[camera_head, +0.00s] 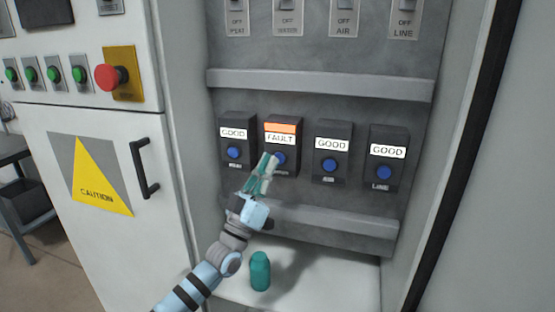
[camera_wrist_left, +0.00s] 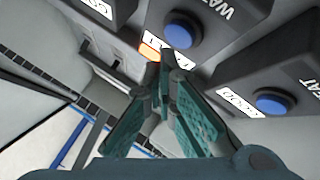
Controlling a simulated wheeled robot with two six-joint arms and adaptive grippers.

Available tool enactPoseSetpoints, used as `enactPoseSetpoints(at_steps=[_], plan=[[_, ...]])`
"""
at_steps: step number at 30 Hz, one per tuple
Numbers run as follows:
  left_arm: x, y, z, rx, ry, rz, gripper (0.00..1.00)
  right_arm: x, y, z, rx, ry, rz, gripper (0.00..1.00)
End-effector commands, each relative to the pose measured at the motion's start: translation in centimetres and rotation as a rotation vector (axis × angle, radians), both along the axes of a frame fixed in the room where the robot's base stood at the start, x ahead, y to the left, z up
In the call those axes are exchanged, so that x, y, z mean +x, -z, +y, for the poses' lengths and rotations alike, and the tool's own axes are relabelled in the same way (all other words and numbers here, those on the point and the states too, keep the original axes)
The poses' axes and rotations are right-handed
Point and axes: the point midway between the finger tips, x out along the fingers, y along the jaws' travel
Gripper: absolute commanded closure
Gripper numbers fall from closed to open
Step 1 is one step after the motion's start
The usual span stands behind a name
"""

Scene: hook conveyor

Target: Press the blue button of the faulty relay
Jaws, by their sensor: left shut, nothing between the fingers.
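The faulty relay (camera_head: 293,152) is a dark box with an orange lamp and a FAULT label, second from the left in a row of relays. Its blue button (camera_head: 280,159) is partly hidden by my fingertips. My left gripper (camera_head: 269,160) is shut and empty, with its teal fingertips at the button's left side in the head view. In the left wrist view the blue button (camera_wrist_left: 182,30) shows just beyond the gripper tips (camera_wrist_left: 164,62), beside the orange lamp (camera_wrist_left: 149,51). I cannot tell whether the tips touch the relay. My right gripper is out of view.
Relays labelled GOOD stand left (camera_head: 233,153) and right (camera_head: 332,165) of it, with another (camera_head: 387,172) farther right. Grey rails cross the panel above (camera_head: 320,85) and below (camera_head: 330,222). A teal rounded object (camera_head: 260,272) stands on the white shelf below.

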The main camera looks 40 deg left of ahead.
Motion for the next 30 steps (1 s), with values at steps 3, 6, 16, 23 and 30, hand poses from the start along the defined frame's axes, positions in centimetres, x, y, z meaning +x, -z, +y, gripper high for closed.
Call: enactPoseSetpoints(at_steps=[3, 6, 16, 23, 30], plan=[[0.1, 0.0, 0.0, 0.000, 0.000, 0.000, 1.00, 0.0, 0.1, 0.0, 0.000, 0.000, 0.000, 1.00], [0.4, 0.1, 0.1, 0.000, 0.000, -0.001, 1.00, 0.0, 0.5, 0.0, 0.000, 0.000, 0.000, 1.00], [0.9, 0.0, 0.3, 0.000, 0.000, 0.000, 1.00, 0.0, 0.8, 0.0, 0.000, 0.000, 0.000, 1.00], [0.9, 0.0, 0.3, 0.000, 0.000, 0.000, 1.00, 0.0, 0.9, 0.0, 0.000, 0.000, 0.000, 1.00], [1.2, 0.1, 0.4, 0.000, 0.000, 0.000, 1.00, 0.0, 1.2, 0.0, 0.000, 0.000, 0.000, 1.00]])
